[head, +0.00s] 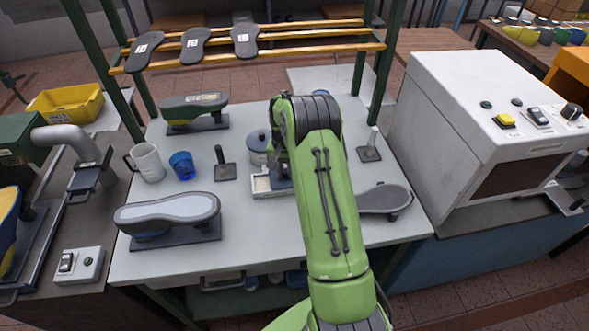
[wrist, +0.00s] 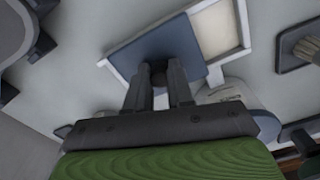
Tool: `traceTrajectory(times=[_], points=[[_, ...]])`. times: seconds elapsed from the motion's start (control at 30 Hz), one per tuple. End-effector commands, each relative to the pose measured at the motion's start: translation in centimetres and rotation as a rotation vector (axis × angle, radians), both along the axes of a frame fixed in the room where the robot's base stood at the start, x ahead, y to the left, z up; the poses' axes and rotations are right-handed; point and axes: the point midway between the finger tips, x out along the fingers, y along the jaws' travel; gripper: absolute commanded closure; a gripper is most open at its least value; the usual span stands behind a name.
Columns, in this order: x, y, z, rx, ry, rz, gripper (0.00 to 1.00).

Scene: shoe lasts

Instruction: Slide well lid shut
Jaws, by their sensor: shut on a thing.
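The well is a shallow white-rimmed box (head: 258,194) in the middle of the table, left of my arm in the head view. In the wrist view its white rim (wrist: 243,22) surrounds a cream-coloured floor (wrist: 216,27). The lid is a flat blue-grey plate (wrist: 162,45) with a dark knob (wrist: 157,73). The lid covers one part of the well and leaves the cream part open. My gripper (wrist: 158,84) is shut on the knob. In the head view my arm hides much of the lid and the gripper.
A grey lidded pot (head: 257,147) stands just behind the well. A small dark stand with a post (head: 223,168) is to its left, and a grey sole-shaped piece (head: 388,198) lies to the right of my arm. A shoe last (head: 168,210) occupies the front left.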

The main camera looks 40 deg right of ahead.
Motion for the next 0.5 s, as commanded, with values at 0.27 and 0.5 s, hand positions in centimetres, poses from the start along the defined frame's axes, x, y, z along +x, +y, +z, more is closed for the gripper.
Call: traceTrajectory(times=[0.27, 0.5], points=[[2.5, 5.0, 0.0, 0.001, -0.004, 0.005, 1.00], [2.7, 5.6, 0.1, 0.002, -0.005, 0.005, 1.00]])
